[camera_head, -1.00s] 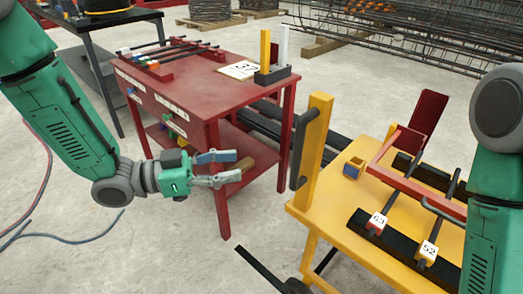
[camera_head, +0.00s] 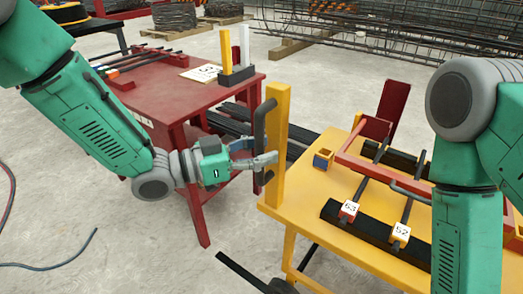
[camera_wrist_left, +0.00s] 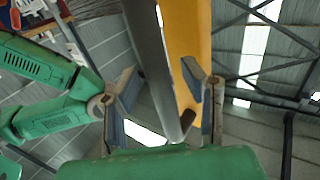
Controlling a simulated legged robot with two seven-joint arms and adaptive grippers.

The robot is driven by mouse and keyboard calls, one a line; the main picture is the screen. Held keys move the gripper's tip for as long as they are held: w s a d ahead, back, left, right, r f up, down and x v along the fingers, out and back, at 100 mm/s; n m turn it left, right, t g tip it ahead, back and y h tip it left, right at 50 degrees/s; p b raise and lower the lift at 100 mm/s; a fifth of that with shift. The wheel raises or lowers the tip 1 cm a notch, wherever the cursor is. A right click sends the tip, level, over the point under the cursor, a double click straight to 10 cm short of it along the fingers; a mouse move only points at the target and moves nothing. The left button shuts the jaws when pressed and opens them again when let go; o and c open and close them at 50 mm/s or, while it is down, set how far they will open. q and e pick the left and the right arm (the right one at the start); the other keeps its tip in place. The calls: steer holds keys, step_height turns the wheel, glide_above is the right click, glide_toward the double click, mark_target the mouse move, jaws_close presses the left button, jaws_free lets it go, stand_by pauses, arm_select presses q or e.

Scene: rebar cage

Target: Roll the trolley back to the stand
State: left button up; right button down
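The trolley appears to be the yellow table (camera_head: 300,205), with a yellow post (camera_head: 277,170) at its left corner. A black upright handle (camera_head: 259,125) is fixed to the post's left side. My left gripper (camera_head: 260,152) is at this handle, fingers apart. In the left wrist view the dark handle bar (camera_wrist_left: 150,50) runs between the open fingers (camera_wrist_left: 160,75), with the yellow post (camera_wrist_left: 190,35) behind it. Contact with the bar cannot be told. My right gripper is out of view. Nothing is clearly identifiable as the stand; a red table (camera_head: 160,85) is at the left.
Red and black fixtures with bars and tags 63 (camera_head: 348,211) and 52 (camera_head: 400,235) sit on the yellow top, with a small blue-and-yellow block (camera_head: 323,159). Black bars lie on the floor between the tables. A hose (camera_head: 60,260) lies at lower left. Rebar cages stand behind.

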arm_select(q)
steer(key=shift+a, duration=0.4)
jaws_close()
steer(key=shift+w, duration=0.1)
steer(key=w+a+p, duration=0.2)
steer(key=w+a, duration=1.1)
steer(key=a, duration=0.5)
steer(key=shift+w+a, duration=0.15)
steer(key=shift+a, duration=0.05)
